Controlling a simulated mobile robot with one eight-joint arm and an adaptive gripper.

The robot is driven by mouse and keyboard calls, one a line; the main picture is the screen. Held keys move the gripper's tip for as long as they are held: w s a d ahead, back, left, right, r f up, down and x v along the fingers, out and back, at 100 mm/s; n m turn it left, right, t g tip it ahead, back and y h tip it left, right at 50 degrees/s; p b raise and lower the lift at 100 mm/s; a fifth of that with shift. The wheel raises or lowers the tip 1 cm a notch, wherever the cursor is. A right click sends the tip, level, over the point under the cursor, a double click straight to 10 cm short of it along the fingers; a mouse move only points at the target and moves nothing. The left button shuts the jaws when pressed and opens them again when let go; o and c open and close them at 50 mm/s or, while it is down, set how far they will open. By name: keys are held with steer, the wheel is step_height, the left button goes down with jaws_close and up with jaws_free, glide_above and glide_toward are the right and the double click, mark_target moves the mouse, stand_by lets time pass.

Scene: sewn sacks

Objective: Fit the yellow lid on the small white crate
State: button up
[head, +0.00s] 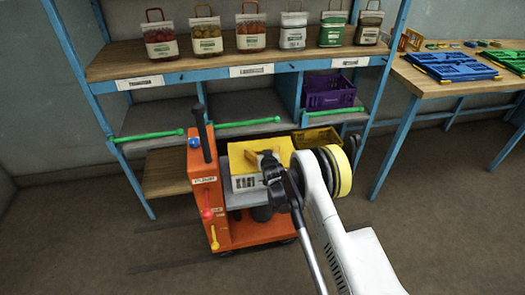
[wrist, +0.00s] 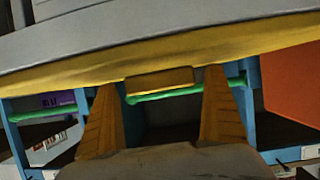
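The small white crate (head: 245,183) stands on the grey top of an orange cart, its slotted front showing. My gripper (head: 262,158) is at the lid. In the wrist view my gripper's orange fingers (wrist: 160,85) stand apart on either side of the handle, with narrow gaps. My gripper hides the crate's right side in the head view.
The orange cart (head: 204,180) has a tall post at its left. A table (head: 425,85) with blue and green items stands right. The floor left is clear.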

steer(key=shift+r, duration=0.2)
steer(key=r+p+v, duration=0.1)
steer(key=p+v, duration=0.2)
steer(key=v, duration=0.9)
steer(key=s+d+r+m+g+h, duration=0.1)
steer(key=d+r, duration=0.3)
steer(key=r, duration=0.4)
steer(key=s+d+r+g, duration=0.1)
steer(key=d+r, duration=0.2)
steer(key=r, duration=0.6)
steer(key=s+d+r+h, duration=0.1)
steer(key=s+d+r, duration=0.6)
steer(key=s+r, duration=0.15)
steer(key=s+d+r+g, duration=0.1)
steer(key=s+d, duration=0.1)
steer(key=s, duration=0.7)
steer(key=s+d+r+m+g, duration=0.1)
steer(key=s+d, duration=0.2)
steer(key=s, duration=0.7)
steer(key=s+d+r+g+h, duration=0.1)
steer(key=s+d+g, duration=0.1)
steer(key=s, duration=0.8)
steer(key=shift+s+d+r+m, duration=0.2)
steer(key=shift+d+m, duration=0.2)
steer(key=shift+d, duration=0.25)
